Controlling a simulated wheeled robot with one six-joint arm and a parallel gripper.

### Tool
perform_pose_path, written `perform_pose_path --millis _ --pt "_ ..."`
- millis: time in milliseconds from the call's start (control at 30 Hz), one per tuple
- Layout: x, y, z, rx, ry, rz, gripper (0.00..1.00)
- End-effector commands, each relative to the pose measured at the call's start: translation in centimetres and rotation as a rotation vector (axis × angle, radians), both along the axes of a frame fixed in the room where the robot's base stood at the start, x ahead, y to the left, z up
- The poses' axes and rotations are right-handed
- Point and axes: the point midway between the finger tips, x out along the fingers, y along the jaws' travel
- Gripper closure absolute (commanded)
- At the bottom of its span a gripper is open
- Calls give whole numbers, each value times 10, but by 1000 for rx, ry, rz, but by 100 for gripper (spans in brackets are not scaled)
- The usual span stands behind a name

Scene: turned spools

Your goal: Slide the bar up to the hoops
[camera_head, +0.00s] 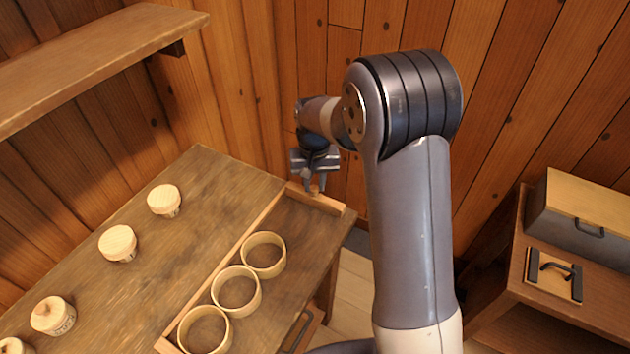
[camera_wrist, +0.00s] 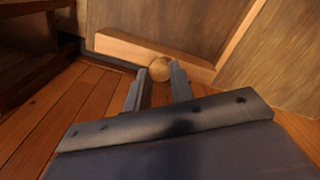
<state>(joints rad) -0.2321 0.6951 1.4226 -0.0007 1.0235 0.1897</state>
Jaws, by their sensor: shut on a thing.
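The wooden bar (camera_head: 328,203) lies across the far end of a shallow channel on the table. It also shows in the wrist view (camera_wrist: 118,46), with a round knob (camera_wrist: 159,66) on it. My gripper (camera_head: 314,189) is at the bar, its two fingers (camera_wrist: 162,76) on either side of the knob and shut on it. Three pale hoops stand in a row in the channel: the far hoop (camera_head: 264,268), the middle hoop (camera_head: 236,305) and the near hoop (camera_head: 204,345). A bare stretch of channel separates the bar from the far hoop.
A raised wooden strip (camera_head: 258,222) edges the channel on its left. Several pale turned spools, one of them (camera_head: 164,200), stand on the table (camera_head: 215,185) left of it. A shelf (camera_head: 90,55) hangs at upper left. A side cabinet (camera_head: 545,297) holds a grey box (camera_head: 575,232) at right.

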Motion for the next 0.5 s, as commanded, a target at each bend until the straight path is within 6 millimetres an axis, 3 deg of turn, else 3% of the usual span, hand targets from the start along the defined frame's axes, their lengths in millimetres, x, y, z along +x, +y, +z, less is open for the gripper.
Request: perform_pose_path --millis 300,500 --pt "-68 47 -1 1 1 7 100" --pt "-103 69 0 2 -1 5 100"
